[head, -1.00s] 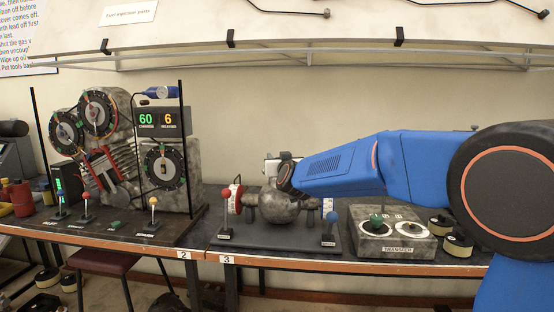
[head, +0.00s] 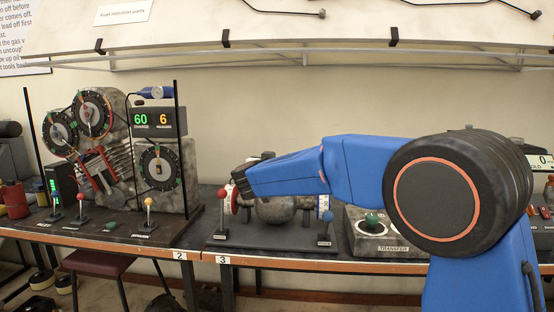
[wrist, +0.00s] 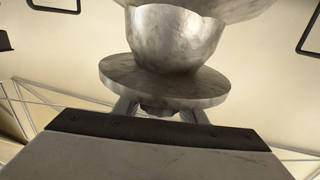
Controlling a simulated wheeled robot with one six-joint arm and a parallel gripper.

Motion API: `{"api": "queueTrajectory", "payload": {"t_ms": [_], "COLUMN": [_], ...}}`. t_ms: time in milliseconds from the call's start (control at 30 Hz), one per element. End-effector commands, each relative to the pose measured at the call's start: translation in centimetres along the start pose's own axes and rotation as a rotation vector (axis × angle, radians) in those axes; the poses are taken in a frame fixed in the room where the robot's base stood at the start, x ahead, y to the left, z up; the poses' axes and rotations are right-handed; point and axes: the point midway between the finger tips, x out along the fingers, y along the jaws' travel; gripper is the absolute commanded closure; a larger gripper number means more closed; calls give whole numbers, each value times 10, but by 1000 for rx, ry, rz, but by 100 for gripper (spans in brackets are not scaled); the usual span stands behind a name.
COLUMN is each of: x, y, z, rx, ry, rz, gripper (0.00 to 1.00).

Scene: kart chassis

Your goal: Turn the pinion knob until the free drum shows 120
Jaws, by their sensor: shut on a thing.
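The differential's round grey housing (head: 275,210) stands on a dark baseplate at the middle of the bench. A red-and-white drum (head: 231,200) shows on its left, and a white drum with blue (head: 323,206) on its right. The drums' numbers are too small to read. In the wrist view my gripper (wrist: 162,110) is shut on the pinion knob, whose stub is mostly hidden, below a grey metal disc (wrist: 165,82) and a rounded metal body (wrist: 172,35).
A box with a green knob (head: 371,219) is at right. The engine rig (head: 155,165) with dials and a 60 and 6 display is at left.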

Motion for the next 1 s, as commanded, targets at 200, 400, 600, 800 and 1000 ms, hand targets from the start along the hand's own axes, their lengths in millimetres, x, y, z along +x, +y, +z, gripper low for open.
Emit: {"api": "queueTrajectory", "payload": {"t_ms": [200,400,600,800,1000], "x": [-1,-2,-5,-8,-10], "y": [5,12,19,24,27], "z": [0,0,0,-1,-2], "rx": [1,1,3,4,4], "ry": [1,1,2,2,4], "rz": [204,394,568,704,792], "gripper": [85,85,85,85,85]}}
